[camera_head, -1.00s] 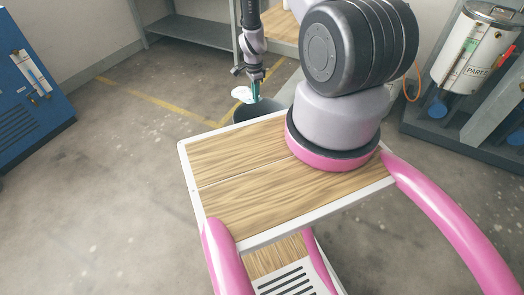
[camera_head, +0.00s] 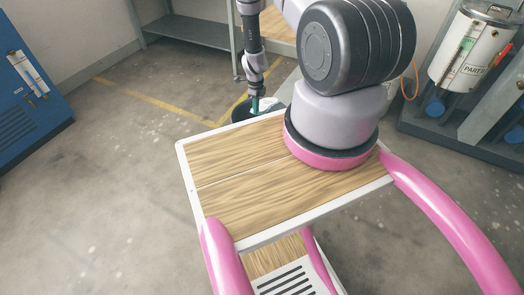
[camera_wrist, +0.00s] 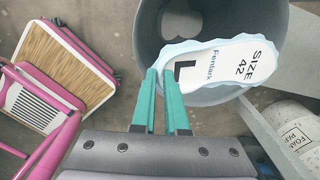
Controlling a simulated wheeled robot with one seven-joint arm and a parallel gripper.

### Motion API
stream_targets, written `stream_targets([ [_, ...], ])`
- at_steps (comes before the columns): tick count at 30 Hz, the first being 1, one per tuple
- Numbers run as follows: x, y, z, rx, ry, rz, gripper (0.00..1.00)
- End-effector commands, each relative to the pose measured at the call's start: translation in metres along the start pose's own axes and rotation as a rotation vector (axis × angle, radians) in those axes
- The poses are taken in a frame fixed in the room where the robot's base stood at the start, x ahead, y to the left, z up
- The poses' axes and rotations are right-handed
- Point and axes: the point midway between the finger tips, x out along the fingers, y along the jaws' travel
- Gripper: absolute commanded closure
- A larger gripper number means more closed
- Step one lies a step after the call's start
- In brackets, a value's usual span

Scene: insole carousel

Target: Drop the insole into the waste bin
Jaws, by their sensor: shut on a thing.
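The insole (camera_wrist: 225,62) is white with a pale blue scalloped edge and is printed "SIZE 42", "Fenlark" and "L". My gripper (camera_wrist: 160,74) has teal fingers shut on the insole's near end, the one marked L. The waste bin (camera_wrist: 150,28) is a round dark grey container. In the wrist view the insole lies across its mouth, overlapping the right part of the rim. In the head view my gripper (camera_head: 255,104) is at the bin (camera_head: 240,113), with a bit of the insole (camera_head: 268,103) showing beside the fingers. The insole's exact height against the rim is unclear.
A grey shelf unit (camera_head: 200,32) stands behind the bin, and a blue cabinet (camera_head: 28,95) is at the far left. A white drum (camera_head: 468,50) stands at the right. In the wrist view, a pale labelled container (camera_wrist: 292,130) is right of the bin. Floor left of the bin is clear.

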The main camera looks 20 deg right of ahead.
Motion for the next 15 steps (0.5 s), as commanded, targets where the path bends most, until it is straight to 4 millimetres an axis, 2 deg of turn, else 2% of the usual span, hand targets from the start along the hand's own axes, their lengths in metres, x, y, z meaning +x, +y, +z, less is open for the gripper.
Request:
stream_targets([
  [11,0.0056,0.0004,-0.0001,-0.001,0.0,0.0,1.0],
  [12,0.0056,0.0004,-0.0001,-0.001,0.0,0.0,0.77],
  [14,0.0056,0.0004,-0.0001,-0.001,0.0,0.0,0.54],
  [15,0.0055,0.0004,-0.0001,-0.001,0.0,0.0,0.54],
])
